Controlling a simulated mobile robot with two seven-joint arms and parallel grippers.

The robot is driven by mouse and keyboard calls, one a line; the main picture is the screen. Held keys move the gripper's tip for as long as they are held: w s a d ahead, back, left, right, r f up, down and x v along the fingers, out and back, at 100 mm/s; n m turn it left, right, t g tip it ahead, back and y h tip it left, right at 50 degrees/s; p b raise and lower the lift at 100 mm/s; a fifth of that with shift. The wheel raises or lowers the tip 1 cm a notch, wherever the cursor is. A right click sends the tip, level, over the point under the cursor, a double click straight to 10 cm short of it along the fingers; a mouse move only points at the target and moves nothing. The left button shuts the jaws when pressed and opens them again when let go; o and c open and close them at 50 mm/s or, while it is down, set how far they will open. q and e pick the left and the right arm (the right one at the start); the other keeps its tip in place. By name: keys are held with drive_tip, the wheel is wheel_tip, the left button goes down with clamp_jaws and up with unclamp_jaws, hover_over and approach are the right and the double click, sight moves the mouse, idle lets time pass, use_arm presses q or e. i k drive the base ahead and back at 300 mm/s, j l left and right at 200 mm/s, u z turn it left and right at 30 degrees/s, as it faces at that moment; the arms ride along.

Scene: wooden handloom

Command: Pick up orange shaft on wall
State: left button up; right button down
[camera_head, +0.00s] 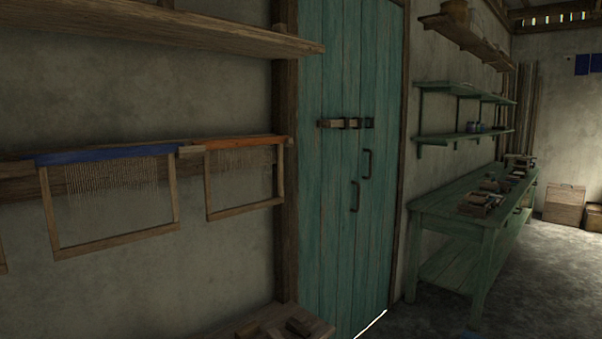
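The orange shaft (245,142) hangs on the left wall, just left of the door post. It is a wooden frame with an orange top bar, a row of thin heddles below that bar and a plain wooden lower bar. A similar shaft with a blue top bar (105,153) hangs to its left. Both hang along a horizontal wooden rail (20,189) on the wall. Neither of my grippers shows in the head view.
A wooden shelf (200,30) juts out above the shafts. A low wooden surface with small blocks (270,329) stands below the orange shaft. A closed teal door (345,240) is to the right. A green workbench (455,205) stands farther right, with open floor (535,270) beside it.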

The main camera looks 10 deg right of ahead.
sight(211, 216)
drive_tip(key=i+l+z, duration=0.1)
drive_tip(key=i+z, duration=0.75)
